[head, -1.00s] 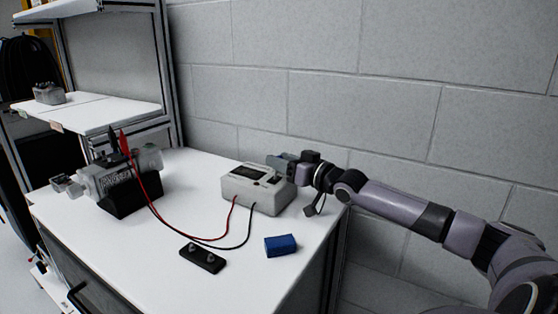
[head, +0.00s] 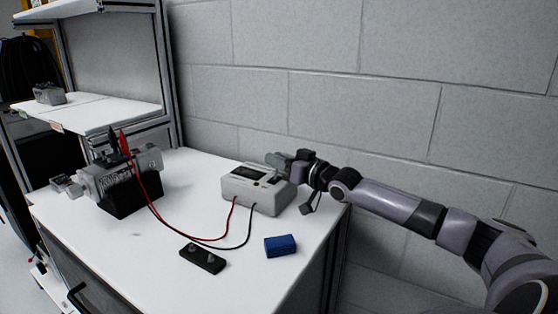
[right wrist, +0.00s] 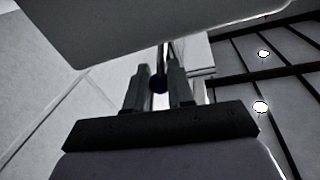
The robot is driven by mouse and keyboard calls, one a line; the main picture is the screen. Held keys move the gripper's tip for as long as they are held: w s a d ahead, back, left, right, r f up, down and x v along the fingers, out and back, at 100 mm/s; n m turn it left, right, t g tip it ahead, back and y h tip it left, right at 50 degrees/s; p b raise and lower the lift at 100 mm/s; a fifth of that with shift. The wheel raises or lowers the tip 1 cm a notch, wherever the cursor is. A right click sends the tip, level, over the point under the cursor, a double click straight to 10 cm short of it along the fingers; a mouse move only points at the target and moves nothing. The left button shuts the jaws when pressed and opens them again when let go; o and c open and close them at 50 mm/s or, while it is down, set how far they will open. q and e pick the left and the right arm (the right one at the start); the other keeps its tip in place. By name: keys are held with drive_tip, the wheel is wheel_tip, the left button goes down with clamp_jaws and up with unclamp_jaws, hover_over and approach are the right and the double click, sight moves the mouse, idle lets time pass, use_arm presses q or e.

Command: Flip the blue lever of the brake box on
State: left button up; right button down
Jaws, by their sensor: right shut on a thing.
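The brake box (head: 250,196) is a light grey box with a dark panel on its top, standing near the right edge of the white table. Its top part also fills the upper left of the right wrist view as a pale, tilted body (right wrist: 150,25). My right gripper (head: 277,160) is at the back right of the box. In the right wrist view its two fingers (right wrist: 158,85) are closed around a small dark rounded knob (right wrist: 158,84) on a thin rod, seemingly the lever. Its blue colour does not show clearly. In the head view the lever is hidden. My left gripper is out of view.
A red and a black cable run from the brake box to a grey servo motor (head: 105,185) on a black stand. A blue block (head: 280,246) and a black part with two studs (head: 202,258) lie in front. A block wall (head: 380,80) stands behind.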

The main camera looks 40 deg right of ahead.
sight(273, 182)
drive_tip(key=shift+a+r, duration=0.1)
drive_tip(key=shift+s+a+r+n+p, duration=0.15)
drive_tip(key=shift+a+n+p, duration=0.35)
drive_tip(key=shift+n, duration=0.5)
drive_tip(key=n, duration=0.1)
drive_tip(key=a+n, duration=0.1)
drive_tip(key=shift+s+n+t+p, duration=0.1)
drive_tip(key=shift+n+t+p, duration=0.2)
drive_tip(key=shift+n+p, duration=0.1)
drive_tip(key=n, duration=0.1)
drive_tip(key=a+n, duration=0.1)
drive_tip(key=shift+s+n+t+y, duration=0.2)
drive_tip(key=shift+n+t+y, duration=0.1)
drive_tip(key=shift+y, duration=0.1)
drive_tip(key=shift+s+a+f+n+y, duration=0.15)
drive_tip(key=shift+a+n, duration=0.1)
drive_tip(key=shift+n, duration=0.55)
drive_tip(key=shift+a+f+n+y, duration=0.15)
drive_tip(key=shift+a+n, duration=0.1)
drive_tip(key=shift+n, duration=0.55)
drive_tip(key=shift+a, duration=0.1)
drive_tip(key=c, duration=1)
unclamp_jaws()
drive_tip(key=shift+c, duration=0.2)
